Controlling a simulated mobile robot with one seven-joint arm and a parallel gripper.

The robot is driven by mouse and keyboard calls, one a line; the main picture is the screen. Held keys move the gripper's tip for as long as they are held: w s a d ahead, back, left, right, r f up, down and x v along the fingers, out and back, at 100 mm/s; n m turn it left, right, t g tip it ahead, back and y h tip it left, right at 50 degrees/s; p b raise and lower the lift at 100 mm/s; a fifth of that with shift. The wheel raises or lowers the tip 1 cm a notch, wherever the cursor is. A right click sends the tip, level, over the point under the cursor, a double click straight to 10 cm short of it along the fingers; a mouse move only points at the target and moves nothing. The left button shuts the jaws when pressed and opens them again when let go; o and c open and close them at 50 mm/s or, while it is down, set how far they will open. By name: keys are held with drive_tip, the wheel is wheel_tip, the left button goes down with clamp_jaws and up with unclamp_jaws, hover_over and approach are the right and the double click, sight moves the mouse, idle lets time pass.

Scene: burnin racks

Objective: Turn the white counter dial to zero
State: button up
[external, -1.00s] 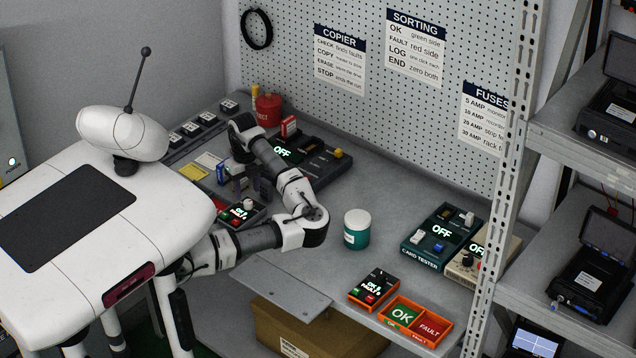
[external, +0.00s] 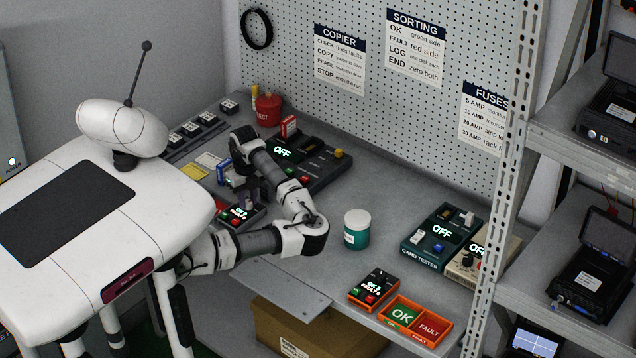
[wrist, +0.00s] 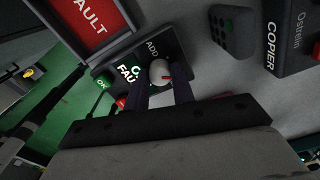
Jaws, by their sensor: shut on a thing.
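The white dial (wrist: 159,71) with a red mark is on a dark counter box (wrist: 178,42) in the wrist view. My gripper (wrist: 162,82) has one dark finger on each side of the dial and is shut on it. The counter's lit display (wrist: 131,72) is partly covered by a finger; part of "FAULT" can be read, but the digits cannot. A green OK button (wrist: 103,82) and a red button (wrist: 121,102) sit beside the display. In the external view the counter (external: 230,217) is under my gripper (external: 247,203), and the dial is hidden there.
A red FAULT tray (wrist: 92,18) lies beside the counter. The copier (external: 325,168) stands behind my arm. A teal jar (external: 357,231) with a white lid stands right of my elbow. An orange counter (external: 373,290), OK/FAULT tray (external: 437,341) and card tester (external: 421,255) are further right.

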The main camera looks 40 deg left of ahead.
sight(248, 201)
drive_tip(key=shift+f+n+b, duration=0.2)
drive_tip(key=shift+n+b, duration=0.1)
drive_tip(key=shift+b, duration=0.55)
drive_tip(key=shift+r+n+b, duration=0.1)
drive_tip(key=shift+n+b, duration=0.2)
drive_tip(key=shift+b, duration=0.15)
drive_tip(key=shift+r, duration=0.15)
drive_tip(key=o, duration=1)
wheel_tip(248, 201, up, 14)
drive_tip(key=b, duration=0.3)
